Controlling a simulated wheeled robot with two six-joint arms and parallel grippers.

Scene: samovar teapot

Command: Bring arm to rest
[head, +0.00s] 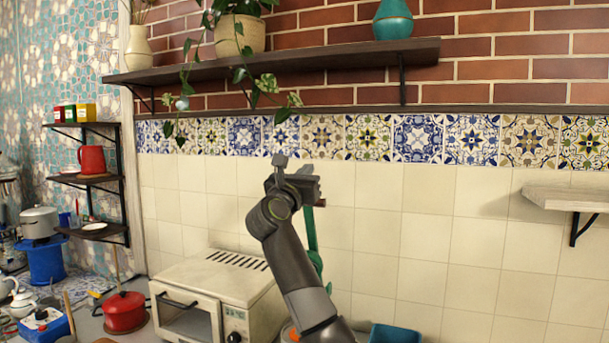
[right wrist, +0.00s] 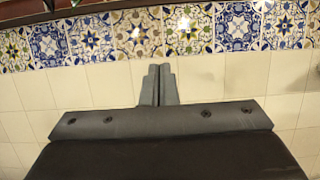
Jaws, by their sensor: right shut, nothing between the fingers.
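My right gripper (head: 279,168) is raised in front of the tiled wall in the head view, above and to the right of the cream toaster oven. In the right wrist view its two fingers (right wrist: 159,84) are together with nothing between them. Behind them are plain cream tiles and a band of patterned tiles. My right arm rises from the bottom of the head view. My left gripper is in neither view.
The toaster oven (head: 217,287) stands on the counter, with a red pot (head: 124,312) to its left. A dark wooden shelf (head: 350,58) with plants hangs above. A small light shelf (head: 570,197) is at right. A blue container (head: 395,334) is at the bottom.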

